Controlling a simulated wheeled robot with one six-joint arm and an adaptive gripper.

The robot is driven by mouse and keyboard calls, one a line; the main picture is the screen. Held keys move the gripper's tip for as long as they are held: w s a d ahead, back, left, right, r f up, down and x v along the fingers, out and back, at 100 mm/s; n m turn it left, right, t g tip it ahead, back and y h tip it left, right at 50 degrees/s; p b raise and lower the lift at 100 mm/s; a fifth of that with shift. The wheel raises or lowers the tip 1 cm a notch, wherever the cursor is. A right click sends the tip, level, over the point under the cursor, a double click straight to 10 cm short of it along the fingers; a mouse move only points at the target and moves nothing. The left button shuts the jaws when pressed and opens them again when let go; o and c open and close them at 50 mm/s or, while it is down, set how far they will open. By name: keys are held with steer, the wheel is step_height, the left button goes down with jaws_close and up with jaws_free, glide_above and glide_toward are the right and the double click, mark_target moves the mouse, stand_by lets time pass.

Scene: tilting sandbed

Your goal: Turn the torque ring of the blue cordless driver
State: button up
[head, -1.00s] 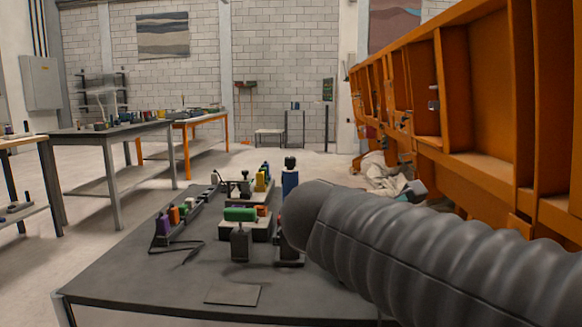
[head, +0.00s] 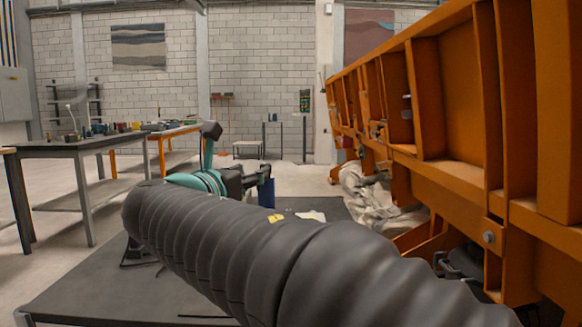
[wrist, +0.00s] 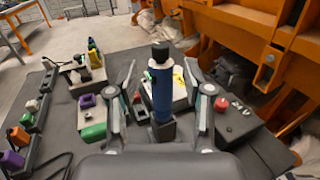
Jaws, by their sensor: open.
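The blue cordless driver (wrist: 161,90) stands upright in a dark base (wrist: 162,130) in the wrist view. Its top is a black part (wrist: 160,52); I cannot make out the torque ring clearly. My gripper (wrist: 160,70) is open, with one finger on each side of the driver and a visible gap to both. In the head view my gripper (head: 240,182) is over the table, and a strip of the blue driver (head: 266,193) shows just right of it. My arm hides most of the tabletop there.
The dark table (wrist: 60,110) carries a rack with orange and purple pieces (wrist: 17,137) at left, a block with a green piece (wrist: 93,132), and a box with a red button (wrist: 222,104) at right. An orange steel frame (head: 460,110) stands close on the right.

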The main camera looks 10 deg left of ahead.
steer(key=w, duration=0.4)
steer(key=w+d, duration=0.1)
steer(key=w, duration=0.2)
steer(key=shift+w+d, duration=0.1)
jaws_close()
